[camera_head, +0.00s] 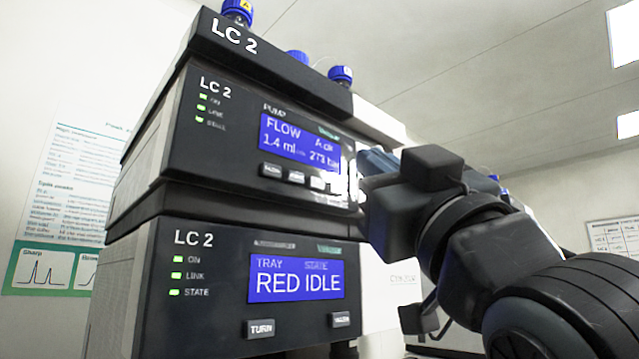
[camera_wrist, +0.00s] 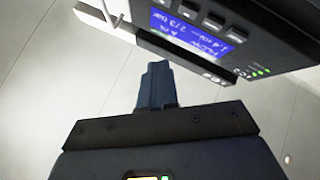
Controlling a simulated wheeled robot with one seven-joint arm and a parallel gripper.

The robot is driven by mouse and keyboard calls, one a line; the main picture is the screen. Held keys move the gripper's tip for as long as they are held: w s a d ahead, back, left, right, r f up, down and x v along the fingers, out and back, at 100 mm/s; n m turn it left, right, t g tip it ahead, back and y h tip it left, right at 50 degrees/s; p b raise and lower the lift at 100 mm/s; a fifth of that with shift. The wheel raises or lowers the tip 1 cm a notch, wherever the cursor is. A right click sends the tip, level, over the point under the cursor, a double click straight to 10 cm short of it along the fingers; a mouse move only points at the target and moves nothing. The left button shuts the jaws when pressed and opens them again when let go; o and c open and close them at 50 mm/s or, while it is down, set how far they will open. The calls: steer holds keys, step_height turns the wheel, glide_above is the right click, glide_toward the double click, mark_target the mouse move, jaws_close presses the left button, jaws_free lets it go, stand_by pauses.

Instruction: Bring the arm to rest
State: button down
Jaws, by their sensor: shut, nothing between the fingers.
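My gripper (camera_wrist: 155,72) is shut with nothing in it. In the wrist view its blue fingers lie together, just off the face of the pump unit. In the head view my gripper (camera_head: 366,160) is at the right edge of the LC 2 stack, beside the pump module (camera_head: 225,110), and the wrist hides part of that edge. I cannot tell whether the fingers touch the stack. The pump module's blue screen also shows in the wrist view (camera_wrist: 195,35).
The lower LC 2 module (camera_head: 210,320) shows "RED IDLE" on its screen, with TURN and another button below. Blue-capped bottles (camera_head: 341,75) stand on top of the stack. Posters hang on the left wall (camera_head: 65,200) and right wall (camera_head: 615,240). Open room lies right of the stack.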

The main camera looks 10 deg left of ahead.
stand_by(0.7)
steer(key=w+d+f+m+h, duration=0.1)
steer(key=d+f+m+h, duration=0.2)
steer(key=f, duration=0.7)
steer(key=w+d+f+m+h, duration=0.2)
steer(key=d+f+m+h, duration=0.1)
steer(key=f, duration=0.7)
steer(key=s+d+f+m+g+h, duration=0.1)
steer(key=s+d+f+m+h, duration=0.2)
steer(key=f, duration=0.7)
steer(key=s+d+f+h, duration=0.25)
steer(key=s+f, duration=0.25)
steer(key=f, duration=0.4)
steer(key=s+d+f+g+h, duration=0.1)
steer(key=s+f, duration=0.4)
steer(key=s, duration=0.5)
steer(key=s+d+f+m+g+h, duration=0.1)
steer(key=s+d+f+g, duration=0.2)
steer(key=s, duration=0.7)
steer(key=s+d+f+g+h, duration=0.1)
steer(key=s+d+f+g, duration=0.1)
steer(key=s+d+f, duration=0.4)
steer(key=s+f, duration=0.2)
steer(key=s, duration=0.2)
steer(key=shift+s+f+m, duration=0.25)
steer(key=shift+s+m, duration=0.05)
